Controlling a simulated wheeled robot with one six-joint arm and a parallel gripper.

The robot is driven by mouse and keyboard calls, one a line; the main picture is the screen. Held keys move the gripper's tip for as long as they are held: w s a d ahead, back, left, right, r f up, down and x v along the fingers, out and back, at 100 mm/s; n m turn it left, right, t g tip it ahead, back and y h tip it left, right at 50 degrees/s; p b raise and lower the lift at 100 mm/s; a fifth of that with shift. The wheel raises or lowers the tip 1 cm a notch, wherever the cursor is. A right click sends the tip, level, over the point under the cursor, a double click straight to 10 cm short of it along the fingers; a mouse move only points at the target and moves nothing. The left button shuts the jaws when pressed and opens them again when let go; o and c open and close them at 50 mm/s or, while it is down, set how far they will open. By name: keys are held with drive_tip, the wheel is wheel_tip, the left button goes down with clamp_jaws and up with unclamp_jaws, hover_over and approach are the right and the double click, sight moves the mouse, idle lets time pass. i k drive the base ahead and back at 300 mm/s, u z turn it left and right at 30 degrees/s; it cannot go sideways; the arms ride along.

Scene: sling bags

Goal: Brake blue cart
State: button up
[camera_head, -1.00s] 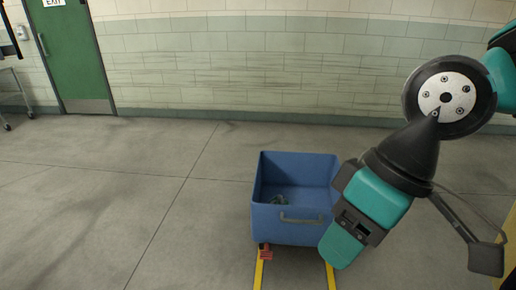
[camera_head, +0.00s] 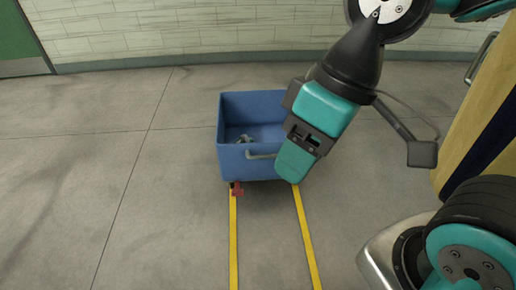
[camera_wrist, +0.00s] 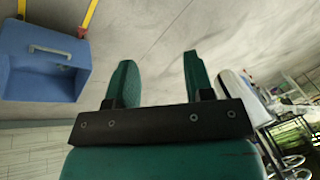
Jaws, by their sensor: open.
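The blue cart (camera_head: 235,162) stands on the grey floor at the centre of the head view, with a grey handle (camera_head: 262,155) on its near side. A small dark item lies inside it. A red brake pedal (camera_head: 237,189) shows low at the cart's near left corner; it also shows small in the wrist view (camera_wrist: 82,32). In the wrist view the cart (camera_wrist: 35,75) is at the upper left. My gripper (camera_wrist: 157,75) is open, with nothing between its two green fingers. In the head view my gripper (camera_head: 288,165) overlaps the cart's near right side; the wrist view shows it apart from the cart.
Two yellow floor lines (camera_head: 234,245) run from the cart toward me. A yellow and dark blue structure (camera_head: 490,125) stands at the right. A pale brick wall (camera_head: 200,30) and a green door (camera_head: 18,40) are behind. The floor left of the cart is clear.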

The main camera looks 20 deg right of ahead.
sight(236, 192)
drive_tip(key=z, duration=0.15)
drive_tip(key=i, duration=1)
drive_tip(key=u, duration=0.25)
